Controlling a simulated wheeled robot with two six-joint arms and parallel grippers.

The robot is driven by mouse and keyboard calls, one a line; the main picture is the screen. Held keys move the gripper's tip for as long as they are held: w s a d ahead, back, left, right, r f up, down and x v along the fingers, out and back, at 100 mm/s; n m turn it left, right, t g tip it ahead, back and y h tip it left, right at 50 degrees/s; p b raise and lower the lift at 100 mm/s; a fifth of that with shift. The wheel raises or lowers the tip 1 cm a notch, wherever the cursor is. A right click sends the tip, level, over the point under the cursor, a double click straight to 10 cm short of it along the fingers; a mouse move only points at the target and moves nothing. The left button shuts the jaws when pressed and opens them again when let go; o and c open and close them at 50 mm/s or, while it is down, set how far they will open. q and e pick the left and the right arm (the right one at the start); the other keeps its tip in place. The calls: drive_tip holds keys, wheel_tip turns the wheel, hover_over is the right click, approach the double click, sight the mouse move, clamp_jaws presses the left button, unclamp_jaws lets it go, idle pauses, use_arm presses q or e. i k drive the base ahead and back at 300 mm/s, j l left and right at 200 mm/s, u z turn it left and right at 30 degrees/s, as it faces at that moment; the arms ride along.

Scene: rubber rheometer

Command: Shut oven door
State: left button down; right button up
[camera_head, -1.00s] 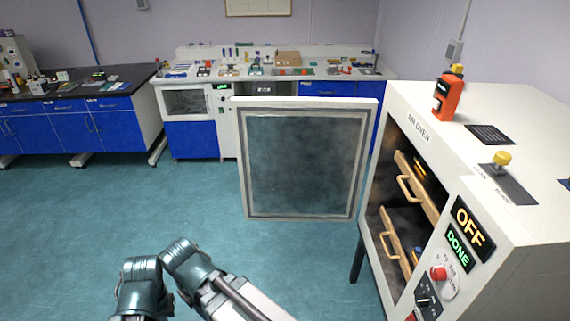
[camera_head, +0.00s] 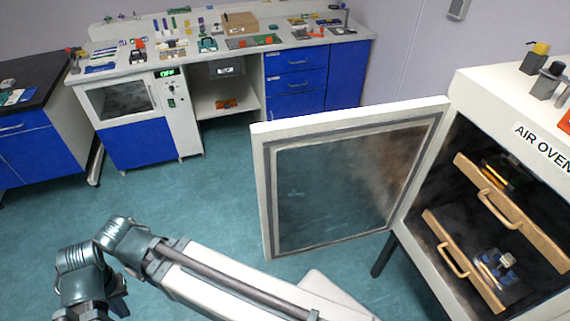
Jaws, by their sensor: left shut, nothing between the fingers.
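The white oven door (camera_head: 260,195), with a grey-framed glass pane, stands wide open. It reaches out to the left from the left side of the oven opening. The air oven (camera_head: 480,100) stands at the right, cut off by the picture edge. My left gripper (camera_head: 119,304) is low at the left, small and partly hidden by my own wrist. It is shut and empty, apart from the door in the picture. My left arm passes below the door's lower left corner in the picture; I see no clear contact. My right gripper is not in view.
Inside the oven are two shelves with wooden fronts and handles, an upper one (camera_head: 515,210) and a lower one (camera_head: 470,270). Open floor (camera_head: 195,205) lies left of the door. A white and blue bench (camera_head: 140,140) with lab items stands behind.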

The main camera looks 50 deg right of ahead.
sight(323, 180)
drive_tip(key=i, duration=1.4)
drive_tip(key=i+j+z, duration=0.1)
drive_tip(key=i, duration=1.35)
drive_tip(key=z, duration=4.35)
drive_tip(key=j+z, duration=0.1)
